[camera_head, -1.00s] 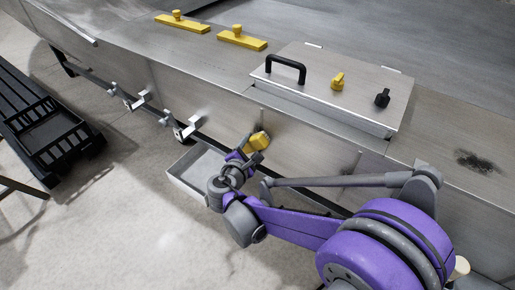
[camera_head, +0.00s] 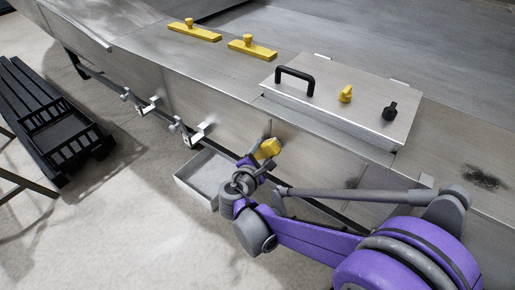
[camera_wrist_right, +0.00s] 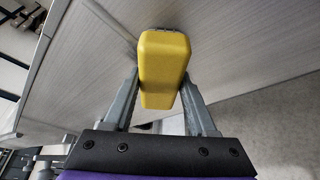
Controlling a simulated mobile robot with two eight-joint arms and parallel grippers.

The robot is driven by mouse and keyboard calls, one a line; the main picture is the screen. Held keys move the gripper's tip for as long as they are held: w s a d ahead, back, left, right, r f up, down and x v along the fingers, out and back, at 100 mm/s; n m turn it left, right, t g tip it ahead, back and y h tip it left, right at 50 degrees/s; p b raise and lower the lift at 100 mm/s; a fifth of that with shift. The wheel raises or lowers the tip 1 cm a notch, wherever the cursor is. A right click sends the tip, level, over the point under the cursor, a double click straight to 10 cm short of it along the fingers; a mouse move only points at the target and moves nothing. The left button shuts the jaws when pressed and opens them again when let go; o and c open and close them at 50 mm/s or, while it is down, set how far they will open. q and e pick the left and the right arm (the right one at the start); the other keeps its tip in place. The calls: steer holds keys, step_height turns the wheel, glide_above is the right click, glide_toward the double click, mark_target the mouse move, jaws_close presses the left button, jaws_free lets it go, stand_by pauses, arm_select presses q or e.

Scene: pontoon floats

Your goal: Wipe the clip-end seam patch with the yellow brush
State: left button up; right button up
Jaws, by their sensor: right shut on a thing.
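My right gripper (camera_head: 259,160) is shut on the yellow brush (camera_head: 268,148), close to the side wall of the metal float. The wrist view shows the brush's yellow block (camera_wrist_right: 163,65) between the two fingers (camera_wrist_right: 160,88), its far end at the pale wall. I cannot tell whether its bristles touch the wall. The wall seam (camera_head: 271,126) on the clip side runs down just behind the brush; any dark patch there is mostly hidden. My left gripper is out of view.
Metal clips (camera_head: 196,132) stick out along the wall's lower left. A grey tray (camera_head: 202,172) sits below the brush. A dark smudge (camera_head: 484,178) marks the deck.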

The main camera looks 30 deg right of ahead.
steer(key=shift+s+d, duration=0.3)
steer(key=shift+s, duration=0.35)
steer(key=shift+r+p, duration=0.85)
steer(key=shift+r, duration=0.1)
steer(key=shift+w+a, duration=0.2)
steer(key=shift+w, duration=0.15)
steer(key=shift+w+a+b, duration=0.15)
steer(key=shift+w+a, duration=0.15)
steer(key=shift+w, duration=0.5)
steer(key=shift+w+a+b, duration=0.15)
steer(key=shift+w+a, duration=0.1)
steer(key=shift+w, duration=0.55)
steer(key=shift+a, duration=0.1)
steer(key=shift+s+a, duration=0.4)
steer(key=shift+a, duration=0.5)
steer(key=shift+s+a, duration=0.4)
steer(key=shift+a, duration=0.45)
steer(key=shift+s+a, duration=0.4)
steer(key=shift+a, duration=0.5)
